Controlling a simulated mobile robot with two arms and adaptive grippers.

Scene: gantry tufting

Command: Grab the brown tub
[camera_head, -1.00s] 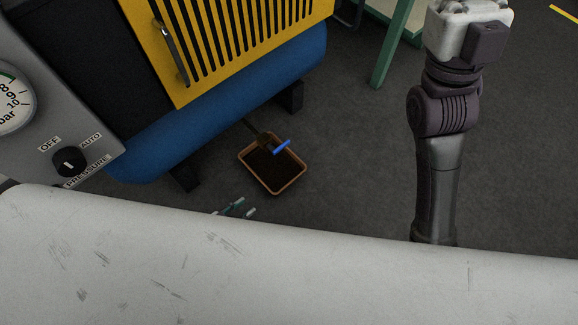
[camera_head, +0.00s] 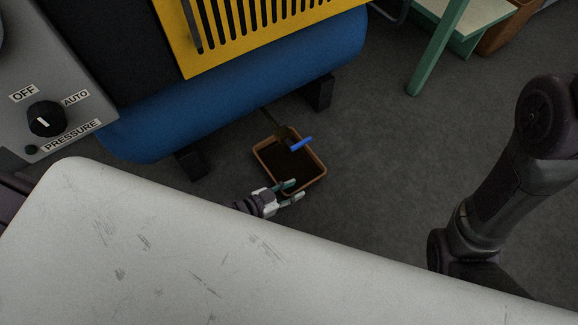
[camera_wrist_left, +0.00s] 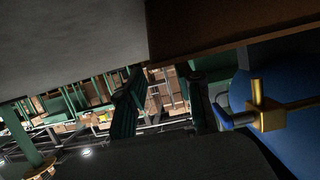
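The brown tub (camera_head: 312,180) is a shallow rectangular tray with a dark inside. It sits on the floor in the head view, below a blue tank. My left gripper (camera_head: 293,191) is open at the tub's near edge, its two pale-green fingertips overlapping the rim in the picture. In the left wrist view the tub's brown wall (camera_wrist_left: 225,25) fills the upper right, and the two open fingers (camera_wrist_left: 165,78) have nothing gripped between them. Contact with the tub cannot be told. My right gripper is out of view.
A brass valve with a blue handle (camera_head: 301,145) hangs over the tub; it also shows in the left wrist view (camera_wrist_left: 266,115). The blue tank (camera_head: 240,95) stands on black feet behind. A green-legged table (camera_head: 440,50) is at upper right. Floor right of the tub is clear.

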